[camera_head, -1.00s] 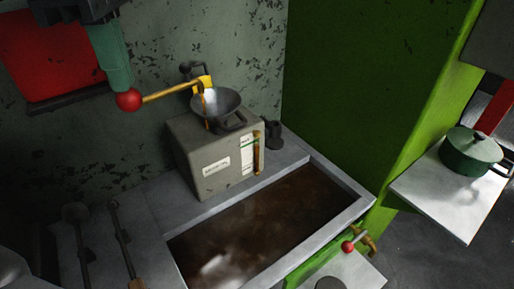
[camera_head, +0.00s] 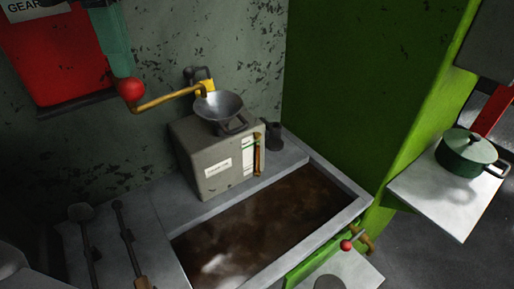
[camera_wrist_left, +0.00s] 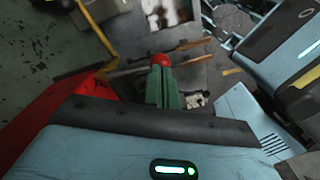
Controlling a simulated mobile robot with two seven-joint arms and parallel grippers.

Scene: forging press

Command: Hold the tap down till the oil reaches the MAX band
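The tap (camera_head: 205,87) is on the wall, with a yellow lever (camera_head: 165,100) ending in a red ball knob (camera_head: 131,89). Below it a metal funnel (camera_head: 219,107) sits on the grey oil box (camera_head: 205,163). No stream shows between tap and funnel. The sight tube (camera_head: 258,157) on the box's front looks amber-brown beside a white scale with a green mark; the exact level is too small to tell. My left gripper (camera_head: 120,72) has its green fingers together, tips at the knob from above; the knob also shows beyond them in the left wrist view (camera_wrist_left: 161,60). My right gripper is not visible.
A trough of dark brown liquid (camera_head: 255,225) lies in front of the box. Long-handled tools (camera_head: 126,240) lie at lower left. A green pot (camera_head: 468,152) stands on a side shelf. A red-knobbed handle (camera_head: 347,245) is at lower right.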

